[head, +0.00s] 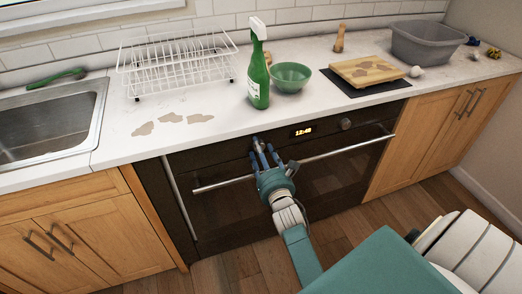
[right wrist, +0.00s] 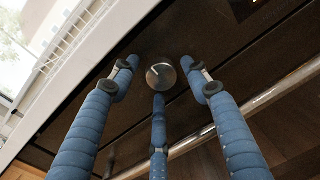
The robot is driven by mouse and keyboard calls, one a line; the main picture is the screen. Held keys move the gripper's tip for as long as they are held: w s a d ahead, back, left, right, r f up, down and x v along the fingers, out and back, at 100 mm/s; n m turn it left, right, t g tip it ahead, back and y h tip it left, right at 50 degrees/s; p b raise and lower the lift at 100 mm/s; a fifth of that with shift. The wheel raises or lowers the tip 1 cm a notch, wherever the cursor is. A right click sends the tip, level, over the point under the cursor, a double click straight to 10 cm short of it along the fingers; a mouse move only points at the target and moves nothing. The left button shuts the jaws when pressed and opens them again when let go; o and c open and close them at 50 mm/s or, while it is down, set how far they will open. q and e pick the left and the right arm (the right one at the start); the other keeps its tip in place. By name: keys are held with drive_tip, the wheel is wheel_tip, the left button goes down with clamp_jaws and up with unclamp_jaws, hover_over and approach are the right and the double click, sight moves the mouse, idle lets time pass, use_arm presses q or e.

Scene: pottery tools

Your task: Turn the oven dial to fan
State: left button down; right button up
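The oven (head: 330,172) is dark, with a lit clock (head: 302,132) on its control panel. One round metal dial (right wrist: 161,76) shows in the right wrist view; a pale mark on its face points toward the upper left there. My right gripper (head: 264,156) is in front of the panel's left part, at this dial. In the right wrist view its three blue fingers (right wrist: 160,95) are spread apart around the dial, with no clear contact visible. A second dial (head: 346,124) is right of the clock. Dial labels are not readable. My left gripper is not in view.
A long metal handle (head: 300,168) runs across the oven door below the panel. The worktop above holds a dish rack (head: 178,66), a green spray bottle (head: 258,75), a green bowl (head: 290,77), a wooden board (head: 366,71) and a grey tub (head: 428,42).

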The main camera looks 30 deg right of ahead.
drive_tip(key=c, duration=0.8)
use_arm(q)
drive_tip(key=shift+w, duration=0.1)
use_arm(e)
drive_tip(key=shift+c, duration=0.3)
use_arm(q)
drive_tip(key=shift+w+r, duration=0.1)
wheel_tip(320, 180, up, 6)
drive_tip(key=p, duration=0.6)
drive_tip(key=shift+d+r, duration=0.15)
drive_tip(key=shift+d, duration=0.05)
use_arm(e)
drive_tip(key=shift+d+r+m+y, duration=0.1)
drive_tip(key=shift+m+y, duration=0.25)
drive_tip(key=shift+m, duration=3.5)
drive_tip(key=shift+d+f+m+y, duration=0.1)
drive_tip(key=shift+m+y, duration=0.3)
drive_tip(key=shift+m, duration=3.5)
drive_tip(key=shift+d+r+m+y, duration=0.1)
drive_tip(key=shift+m+y, duration=0.25)
drive_tip(key=shift+m, duration=3.5)
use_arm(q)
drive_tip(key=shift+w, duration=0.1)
